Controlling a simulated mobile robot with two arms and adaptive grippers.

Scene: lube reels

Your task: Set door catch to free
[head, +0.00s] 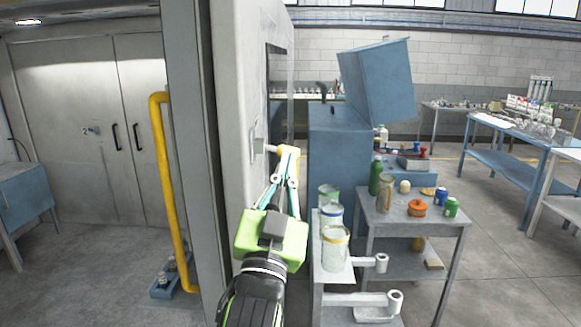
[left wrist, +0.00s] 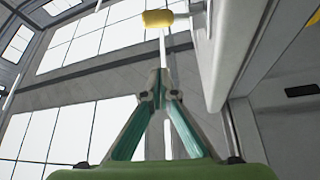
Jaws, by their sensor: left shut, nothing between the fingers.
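The door catch looks to be a small lever with a yellow knob (head: 289,150), set on a plate (head: 258,145) on the side of the tall pale panel. In the left wrist view the yellow knob (left wrist: 158,19) shows at the top, with a pale rod below it. My left gripper (head: 286,171) is just below and in front of the knob in the head view. Its teal fingers meet at the tips (left wrist: 158,82) and hold nothing. I cannot tell whether the fingertips touch the lever. My right gripper is out of view.
A grey table (head: 399,200) with bottles, cans and an orange pot stands to the right. Large cans (head: 335,250) stand on a narrow shelf close to my left gripper's right side. A yellow pipe (head: 170,190) and grey double doors (head: 90,130) are at left.

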